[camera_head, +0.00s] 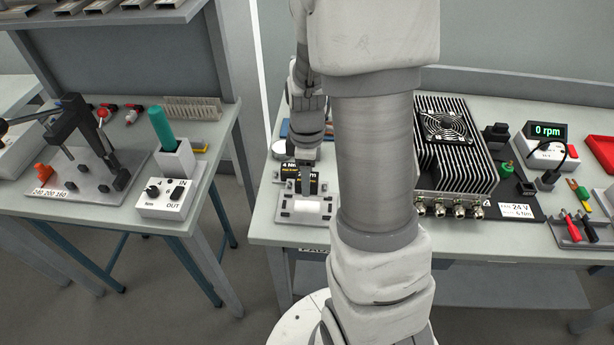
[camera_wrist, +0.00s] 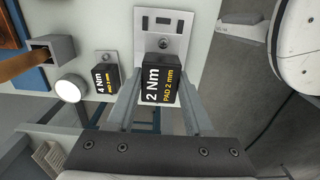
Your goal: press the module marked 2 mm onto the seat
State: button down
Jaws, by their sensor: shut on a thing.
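The black module marked 2 Nm, PAD 2 mm (camera_wrist: 160,86) is between the two fingers of my gripper (camera_wrist: 160,104) in the wrist view, and the fingers are shut on it. It overlaps the near part of a light grey plate (camera_wrist: 176,27), which has dark slots and a round screw and looks like the seat. I cannot tell whether the module touches the plate. In the head view my gripper (camera_head: 305,182) is over the plate (camera_head: 288,216), on the front left of the right bench. My arm hides part of this area.
A second black module marked 4 Nm (camera_wrist: 105,80) stands left of the plate, near a white round disc (camera_wrist: 70,89) and a grey square tube (camera_wrist: 54,49). A finned heat-sink unit (camera_head: 455,150) stands right of my arm. The left bench (camera_head: 215,195) holds a press.

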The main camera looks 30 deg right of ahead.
jog(key=b, duration=0.4)
send_over(307, 207)
jog(key=shift+f, duration=2.5)
jog(key=shift+f+b, duration=1.15)
jog(key=shift+f, duration=0.05)
jog(key=shift+c, duration=1)
grip_release()
notch_tip(307, 207, up, 18)
jog(key=p, duration=0.3)
jog(key=shift+f, duration=0.25)
